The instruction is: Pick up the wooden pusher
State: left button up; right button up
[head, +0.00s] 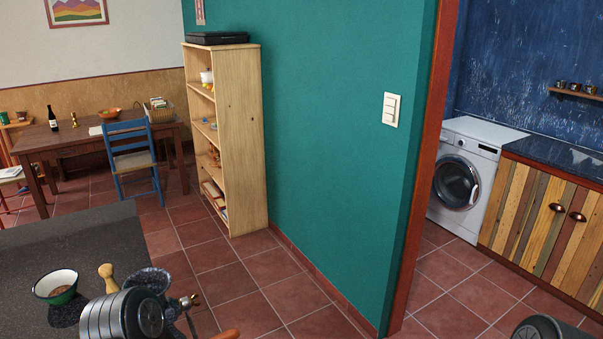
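The wooden pusher (108,278) is pale wood with a rounded knob. It shows at the lower left of the head view, over the dark table (70,240). Its lower end is hidden behind a ridged metallic cylinder, which looks like part of my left arm. I cannot tell whether the pusher stands or lies. I see no gripper fingers on it. The fingers of both my grippers are out of sight. Only a dark rounded part, likely of my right arm, shows at the bottom right.
A bowl (56,286) with brown contents is left of the pusher. A dark speckled hopper-like piece (150,280) is just right of it, with a wooden handle (227,335) lower right. A shelf (240,140) stands by the green wall. Tiled floor right of the table is clear.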

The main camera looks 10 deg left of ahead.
aim_at(107, 270)
jog(key=u, duration=1.4)
jog(key=i+l, duration=0.1)
jog(key=l, duration=0.25)
jog(key=i+l+z, duration=0.1)
jog(key=l, duration=0.25)
jog(key=i+l, duration=0.1)
jog(key=l, duration=0.25)
jog(key=i+l, duration=0.15)
jog(key=l, duration=0.2)
jog(key=i+l+z, duration=0.1)
jog(key=l, duration=0.25)
jog(key=k+l, duration=0.1)
jog(key=k, duration=0.15)
jog(key=i+j, duration=0.1)
jog(key=i, duration=0.3)
